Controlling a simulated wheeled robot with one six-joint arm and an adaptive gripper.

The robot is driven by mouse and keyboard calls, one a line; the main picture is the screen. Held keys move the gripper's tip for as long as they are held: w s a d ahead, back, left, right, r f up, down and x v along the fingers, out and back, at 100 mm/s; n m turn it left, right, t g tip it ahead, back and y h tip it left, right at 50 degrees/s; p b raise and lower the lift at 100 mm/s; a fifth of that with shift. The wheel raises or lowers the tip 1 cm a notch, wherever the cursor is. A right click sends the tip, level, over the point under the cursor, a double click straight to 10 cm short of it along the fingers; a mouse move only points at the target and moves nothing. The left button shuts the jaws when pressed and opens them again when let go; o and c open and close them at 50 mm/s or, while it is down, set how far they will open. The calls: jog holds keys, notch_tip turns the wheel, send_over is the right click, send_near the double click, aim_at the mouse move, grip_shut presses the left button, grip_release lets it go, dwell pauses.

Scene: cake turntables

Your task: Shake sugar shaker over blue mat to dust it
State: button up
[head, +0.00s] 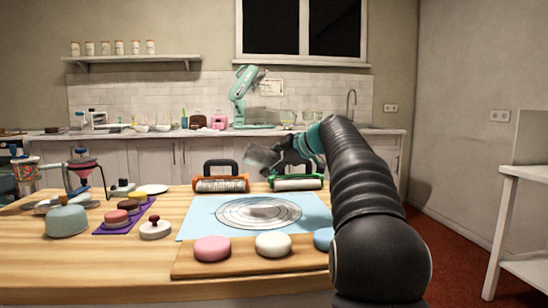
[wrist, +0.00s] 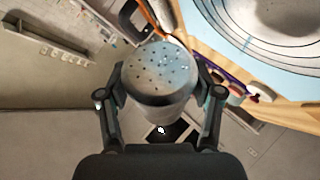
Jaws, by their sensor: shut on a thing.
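My gripper (wrist: 161,95) is shut on the metal sugar shaker (wrist: 160,72), with a finger on each side of it in the wrist view. The shaker's perforated top faces away from the gripper's palm. In the head view the shaker (head: 262,157) is held tilted, up above the table, and my gripper (head: 283,152) is partly hidden by my arm. The blue mat (head: 203,206) lies on the wooden table below, with a ringed round plate or pattern (head: 258,213) on it. A pale patch shows in the middle of the rings. In the wrist view the mat (wrist: 205,20) is at the top right.
An orange-framed roller (head: 221,184) and a green-framed roller (head: 297,182) stand behind the mat. A wooden board (head: 190,270) with pink, cream and blue rounds lies in front.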

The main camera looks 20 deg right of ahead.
jog(key=w+a+f+b, duration=0.1)
jog(key=w+a+b, duration=0.35)
jog(key=a, duration=0.65)
jog(key=s+d+b, duration=0.3)
jog(key=s+d, duration=0.1)
jog(key=s, duration=0.2)
jog(key=shift+d+b, duration=0.2)
jog(key=shift+b, duration=0.1)
jog(key=shift+s+r+p, duration=0.1)
jog(key=shift+r+p, duration=0.15)
jog(key=shift+p, duration=0.25)
